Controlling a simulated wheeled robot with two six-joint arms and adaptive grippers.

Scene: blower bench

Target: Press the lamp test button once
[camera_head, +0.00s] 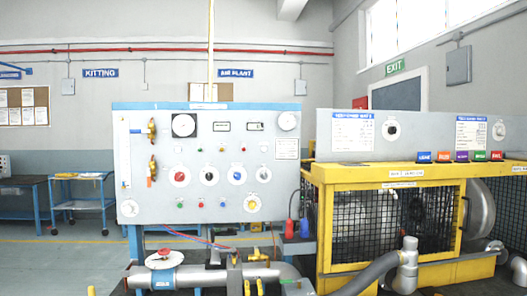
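The grey control panel (152,200) with a blue top edge stands upright left of centre. It carries small lamps or buttons, larger knobs and round gauges. A lower row has a small green button (180,206), a red one (201,205) and a blue one (222,205). The labels are too small to read, so I cannot tell which is the lamp test button. I make out neither gripper in this view.
A pipe (205,278) with a red-handled valve (165,256) runs below the panel in front. A yellow caged machine (385,180) stands at the right, with a thick grey hose (370,275) before it. Blue-legged tables stand at the left. The space directly before the panel face looks clear.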

